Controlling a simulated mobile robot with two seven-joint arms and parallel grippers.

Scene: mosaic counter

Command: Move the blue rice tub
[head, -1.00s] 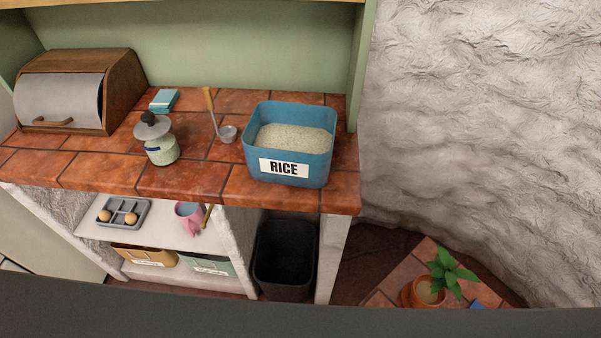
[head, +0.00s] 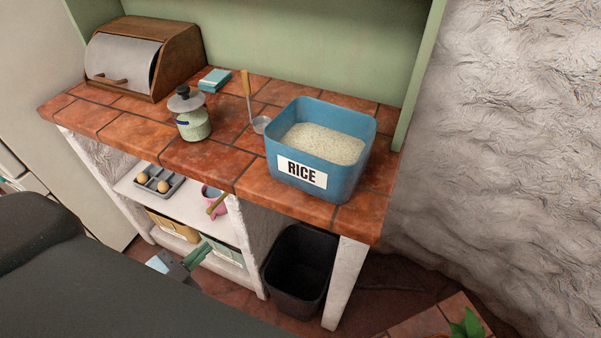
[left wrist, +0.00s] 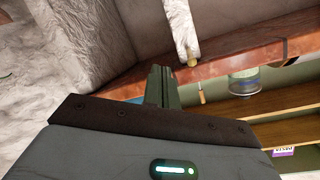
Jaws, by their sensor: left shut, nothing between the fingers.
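The blue rice tub (head: 346,181) stands upright on the right end of the tiled counter in the head view. It is open at the top, holds white rice and has a RICE label on its front. My left gripper (head: 196,255) is low in front of the counter's shelves, well below and to the left of the tub, not touching it. It is shut and empty. Its closed fingers also show in the left wrist view (left wrist: 161,84). My right gripper is not in view.
On the tiled counter (head: 205,157) stand a ladle (head: 247,88), a lidded jar (head: 194,123), a teal block (head: 214,79) and a bread box (head: 145,57). A green side panel (head: 420,75) rises right of the tub. A black bin (head: 298,268) stands below.

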